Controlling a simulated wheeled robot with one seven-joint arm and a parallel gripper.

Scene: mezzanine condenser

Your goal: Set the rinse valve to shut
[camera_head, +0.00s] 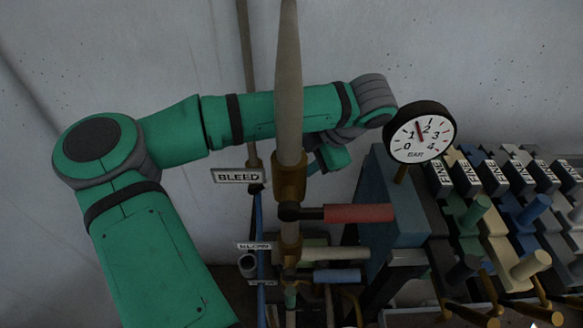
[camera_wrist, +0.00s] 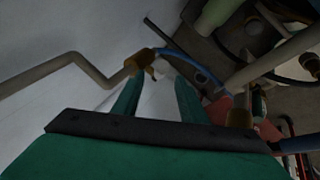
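No label that I can read says rinse, so I cannot tell which valve is the rinse valve. In the head view a red-handled lever (camera_head: 358,213) points right from a brass valve body (camera_head: 290,180) on a thick vertical pipe. A BLEED sign (camera_head: 238,176) hangs left of it. Lower, a cream handle (camera_head: 335,254) and a blue handle (camera_head: 337,276) also point right. My gripper (camera_wrist: 158,82) is open, with nothing between its fingers. A brass fitting (camera_wrist: 145,60) with a small stem shows beyond the fingertips. In the head view my gripper is partly hidden behind the vertical pipe.
A round gauge (camera_head: 420,132) reads between 1 and 2, above a blue-grey box (camera_head: 395,205). A bent pipe (camera_wrist: 65,65) runs left in the wrist view. Bare wall (camera_head: 500,60) lies behind.

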